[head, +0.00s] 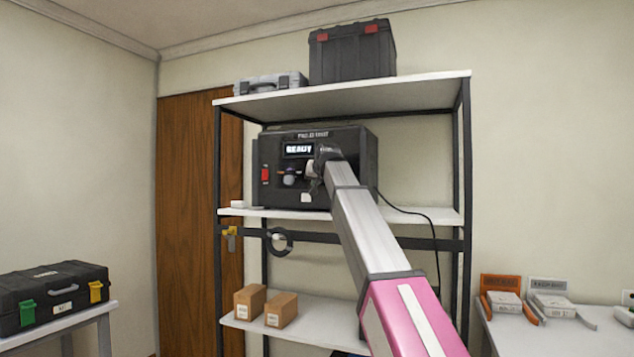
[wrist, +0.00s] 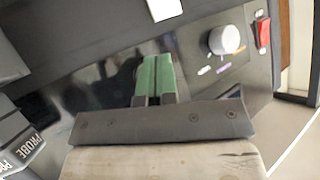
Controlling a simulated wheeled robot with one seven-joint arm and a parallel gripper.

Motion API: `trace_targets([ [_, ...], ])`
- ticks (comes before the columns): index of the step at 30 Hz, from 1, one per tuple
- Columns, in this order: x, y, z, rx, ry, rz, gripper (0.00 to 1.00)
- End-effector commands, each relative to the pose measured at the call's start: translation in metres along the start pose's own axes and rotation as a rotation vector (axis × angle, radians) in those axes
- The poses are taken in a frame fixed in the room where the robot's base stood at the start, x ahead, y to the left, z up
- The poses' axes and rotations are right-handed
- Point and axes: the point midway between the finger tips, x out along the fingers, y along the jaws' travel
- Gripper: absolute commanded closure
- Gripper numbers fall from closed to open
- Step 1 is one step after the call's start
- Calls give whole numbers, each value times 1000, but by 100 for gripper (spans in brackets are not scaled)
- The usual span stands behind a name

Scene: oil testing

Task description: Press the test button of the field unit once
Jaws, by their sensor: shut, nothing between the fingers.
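The field unit (head: 345,150) is a black box on the middle shelf, and its display (head: 298,150) reads READY. Its front panel also shows in the wrist view (wrist: 90,75), turned about upside down. My gripper (head: 316,172) is in front of the right part of that panel. In the wrist view its green fingertips (wrist: 157,62) are together and empty, close to the dark panel; I cannot tell whether they touch it. A white-grey knob (wrist: 225,40) and a red switch (wrist: 263,33) are beside them. I cannot make out the test button; my gripper covers part of the panel.
The white shelf rack (head: 345,98) holds a black case (head: 352,52) and a grey case (head: 270,84) on top, and small boxes (head: 281,310) below. A black cable (head: 415,214) hangs at the unit's right.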

Motion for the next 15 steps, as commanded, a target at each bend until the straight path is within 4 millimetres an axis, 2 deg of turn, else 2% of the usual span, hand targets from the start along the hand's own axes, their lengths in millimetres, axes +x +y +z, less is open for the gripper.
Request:
trace_targets([
  [15,4,3,-3,0,0,0,100],
])
